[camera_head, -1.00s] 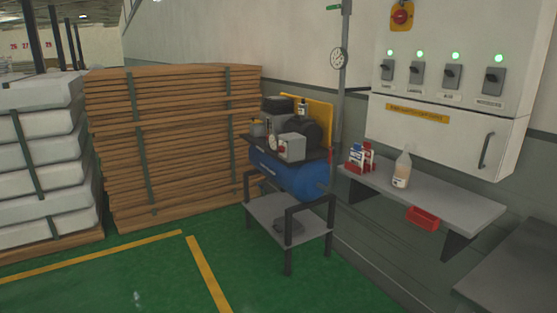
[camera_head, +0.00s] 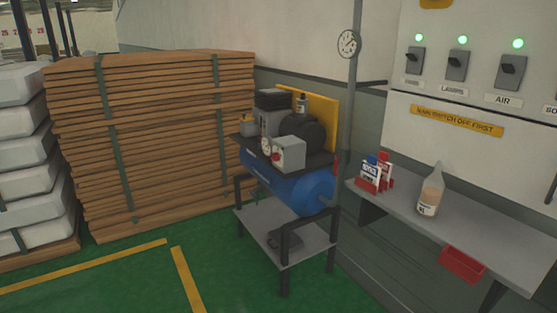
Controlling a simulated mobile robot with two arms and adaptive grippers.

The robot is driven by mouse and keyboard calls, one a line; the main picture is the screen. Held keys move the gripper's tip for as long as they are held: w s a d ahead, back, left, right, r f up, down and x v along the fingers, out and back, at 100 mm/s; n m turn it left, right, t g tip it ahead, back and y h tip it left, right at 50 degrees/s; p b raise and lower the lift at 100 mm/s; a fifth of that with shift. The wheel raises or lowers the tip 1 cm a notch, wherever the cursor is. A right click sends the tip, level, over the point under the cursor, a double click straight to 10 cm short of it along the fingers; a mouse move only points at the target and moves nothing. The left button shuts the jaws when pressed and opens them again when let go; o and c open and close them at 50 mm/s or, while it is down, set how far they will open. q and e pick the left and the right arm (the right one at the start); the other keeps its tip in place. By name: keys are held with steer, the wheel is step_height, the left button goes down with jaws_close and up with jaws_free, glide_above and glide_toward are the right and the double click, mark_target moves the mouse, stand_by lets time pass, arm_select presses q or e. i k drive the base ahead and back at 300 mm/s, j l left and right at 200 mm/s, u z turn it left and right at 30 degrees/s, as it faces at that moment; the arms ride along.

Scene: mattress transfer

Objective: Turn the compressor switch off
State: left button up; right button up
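The compressor (camera_head: 303,192) has a blue tank with dark and grey machinery on top. It stands on a grey stand with dark legs, right of the middle of the head view. A small grey box (camera_head: 291,152) on its front carries a red knob or button (camera_head: 276,156), which looks like its switch. Its position is too small to read. A round gauge sits just left of the box. Neither of my grippers is in view.
A wall panel (camera_head: 470,85) with switches and lit green lamps is at upper right. Below it a grey shelf (camera_head: 405,213) holds a bottle (camera_head: 430,190) and small containers (camera_head: 374,172). Stacked boards (camera_head: 160,140) stand left. Green floor is clear in front.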

mark_target(275, 155)
steer(key=i+j+z, duration=0.1)
steer(key=i+z, duration=0.15)
steer(key=z, duration=0.2)
steer(key=i+j+z, duration=0.2)
steer(key=z, duration=0.25)
steer(key=i, duration=0.05)
